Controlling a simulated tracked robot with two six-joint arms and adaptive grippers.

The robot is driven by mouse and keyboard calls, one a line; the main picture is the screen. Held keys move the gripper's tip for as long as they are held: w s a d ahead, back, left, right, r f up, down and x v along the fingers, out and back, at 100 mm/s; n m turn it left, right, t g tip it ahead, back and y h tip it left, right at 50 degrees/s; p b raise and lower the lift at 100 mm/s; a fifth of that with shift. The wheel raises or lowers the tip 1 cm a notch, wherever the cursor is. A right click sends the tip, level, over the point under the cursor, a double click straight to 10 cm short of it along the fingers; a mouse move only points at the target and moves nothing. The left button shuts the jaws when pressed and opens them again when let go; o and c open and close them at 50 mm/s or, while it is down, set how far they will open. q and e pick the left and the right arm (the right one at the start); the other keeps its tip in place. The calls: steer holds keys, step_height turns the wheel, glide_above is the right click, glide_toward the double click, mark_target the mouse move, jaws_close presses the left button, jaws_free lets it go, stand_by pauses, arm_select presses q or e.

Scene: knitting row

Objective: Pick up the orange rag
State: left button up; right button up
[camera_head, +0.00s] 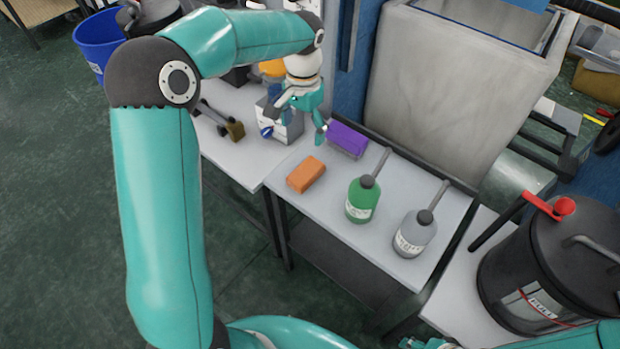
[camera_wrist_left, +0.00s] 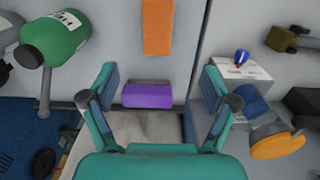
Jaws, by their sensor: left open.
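The orange rag (camera_head: 306,174) is a folded block lying on the left part of the grey table. It also shows at the top of the left wrist view (camera_wrist_left: 157,26), ahead of the fingertips. My left gripper (camera_head: 296,122) is open and empty, above the back of the table, behind the orange rag and apart from it. In the left wrist view its two fingers (camera_wrist_left: 159,82) are spread, with a purple rag (camera_wrist_left: 147,95) below and between them. Part of my right gripper (camera_head: 425,343) shows at the bottom edge of the head view; its jaws are unclear.
A green bottle (camera_head: 361,203) and a grey bottle (camera_head: 412,236) with long spouts stand right of the orange rag. A white box (camera_head: 285,128) stands on the left table. A black bin (camera_head: 550,265) stands at right. The surface around the orange rag is clear.

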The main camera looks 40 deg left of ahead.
arm_select(q)
glide_toward(307, 170)
steer(key=f, duration=0.5)
steer(key=shift+s+a, duration=0.3)
steer(key=shift+w+d+f, duration=0.1)
steer(key=shift+f, duration=1.3)
steer(key=shift+w+d+f, duration=0.1)
steer(key=shift+f, duration=1.3)
steer(key=c, duration=1.2)
